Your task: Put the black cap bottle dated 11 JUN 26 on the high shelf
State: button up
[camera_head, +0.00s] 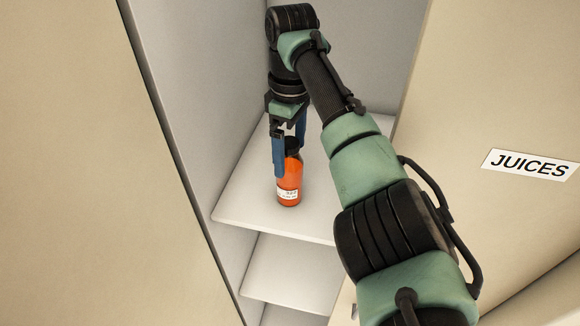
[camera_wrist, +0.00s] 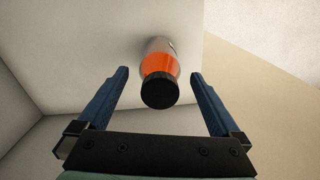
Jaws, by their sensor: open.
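A bottle of orange-red juice (camera_head: 290,178) with a black cap stands upright on the upper shelf (camera_head: 245,195) of the cabinet. It has a white label whose print is too small to read, so I cannot tell its date. My gripper (camera_head: 290,160) points down over the bottle, its blue fingers open and on either side of the bottle's upper part. In the wrist view the black cap (camera_wrist: 160,91) lies between the open fingers, with gaps on both sides. I see no finger touching the bottle there.
A lower shelf (camera_head: 290,270) lies beneath, with no bottle visible on its shown part. The cabinet's side walls stand close to the left and behind. A "JUICES" sign (camera_head: 530,165) is on the beige panel at right. The upper shelf around the bottle looks clear.

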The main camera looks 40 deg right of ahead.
notch_tip(320, 180, up, 8)
jog(key=shift+r+b, duration=0.1)
jog(key=shift+b, duration=0.6)
